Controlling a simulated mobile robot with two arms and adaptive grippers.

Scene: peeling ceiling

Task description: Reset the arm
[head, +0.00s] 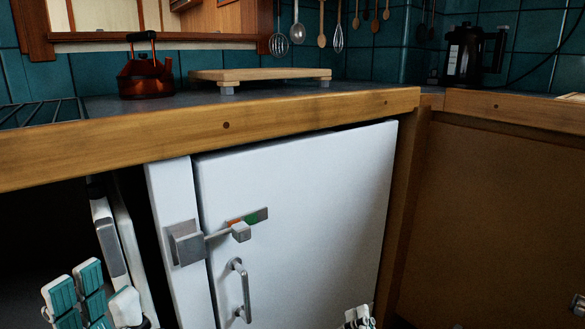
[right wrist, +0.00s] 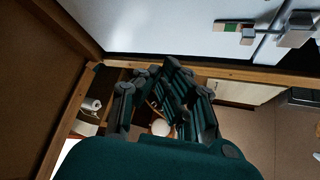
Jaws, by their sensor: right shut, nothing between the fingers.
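My left gripper (head: 82,298) is at the lower left of the head view, in front of the dark space left of the white door. Its teal pads show, its fingers stand apart, and nothing is between them. My right gripper (head: 357,319) shows only as pale tips at the bottom edge, in front of the door's lower right part. In the right wrist view its dark fingers (right wrist: 168,92) are drawn together and empty. Both grippers appear clear of the door handle. The rest of both arms is mostly hidden.
A white door (head: 310,210) under the wooden-edged counter (head: 240,122) has a metal handle (head: 242,290) and a grey latch (head: 188,243) with a red-green plate. A red kettle (head: 146,78), wooden board (head: 262,75) and black kettle (head: 463,55) stand above. A brown panel (head: 495,220) bounds the right.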

